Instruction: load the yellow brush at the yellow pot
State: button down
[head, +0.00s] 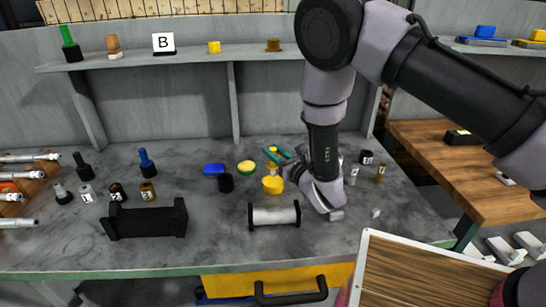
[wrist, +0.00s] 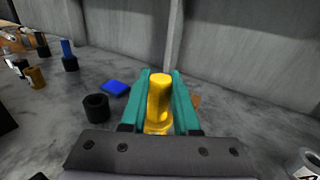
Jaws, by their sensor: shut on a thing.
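My gripper (head: 283,158) has teal fingers, which also show in the wrist view (wrist: 160,100). They are closed on the yellow brush (wrist: 159,95), which stands roughly upright between them. The yellow pot (head: 273,185) stands on the grey bench just below and in front of the fingers. A yellow rounded edge shows at the brush's foot in the wrist view; I cannot tell whether it is the pot or part of the brush, nor whether the brush's tip is inside the pot.
A white roller in a black stand (head: 275,215) lies in front. A blue brush (head: 147,162) is further left. The back wall is close behind.

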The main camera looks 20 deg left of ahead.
jog(key=shift+r, duration=2.35)
jog(key=shift+w, duration=0.1)
